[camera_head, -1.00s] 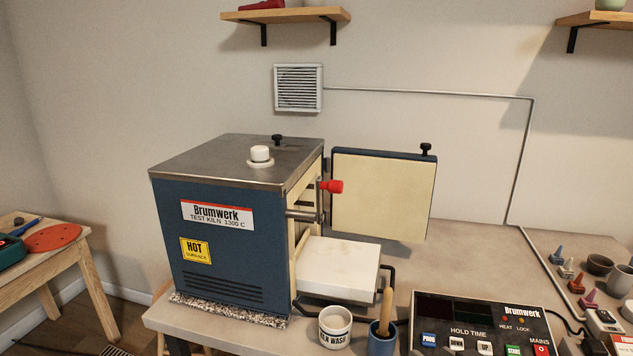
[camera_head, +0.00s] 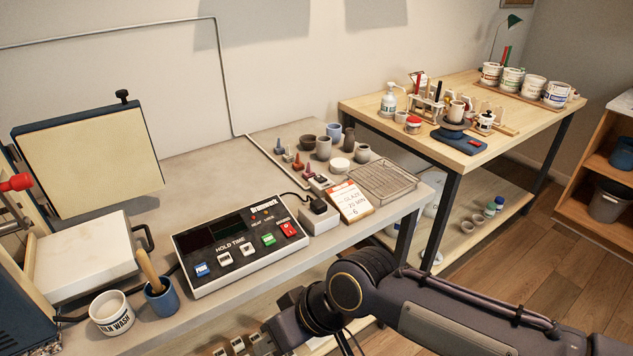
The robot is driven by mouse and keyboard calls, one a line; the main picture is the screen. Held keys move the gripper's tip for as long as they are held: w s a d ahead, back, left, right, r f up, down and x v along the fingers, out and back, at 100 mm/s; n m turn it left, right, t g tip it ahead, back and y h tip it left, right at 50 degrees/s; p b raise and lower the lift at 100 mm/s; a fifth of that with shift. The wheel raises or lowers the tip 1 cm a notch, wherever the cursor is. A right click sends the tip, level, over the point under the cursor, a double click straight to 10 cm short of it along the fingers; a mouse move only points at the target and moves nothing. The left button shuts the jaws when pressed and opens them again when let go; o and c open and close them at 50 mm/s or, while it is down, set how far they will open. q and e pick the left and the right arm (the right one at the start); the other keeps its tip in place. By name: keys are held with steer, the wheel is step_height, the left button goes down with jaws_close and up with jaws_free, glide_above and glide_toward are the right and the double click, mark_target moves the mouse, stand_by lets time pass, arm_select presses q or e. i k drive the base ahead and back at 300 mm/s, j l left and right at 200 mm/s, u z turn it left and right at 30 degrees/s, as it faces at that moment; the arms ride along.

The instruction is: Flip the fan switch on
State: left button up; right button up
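My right arm comes in from the lower right, in front of the bench. My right gripper (camera_head: 278,328) is low at the bottom edge, apart from the box; its fingers are not clear. My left gripper is not in view.
The kiln controller (camera_head: 238,247) lies in front of the box, with a white socket block (camera_head: 319,218) and plug beside it. A clipboard-like card (camera_head: 350,201), wire rack (camera_head: 383,181) and several small pots are close by. The kiln door (camera_head: 90,160) stands open at left.

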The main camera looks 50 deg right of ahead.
mark_target(319, 178)
steer(key=z, duration=1.7)
steer(key=i+z, duration=0.25)
steer(key=i, duration=0.65)
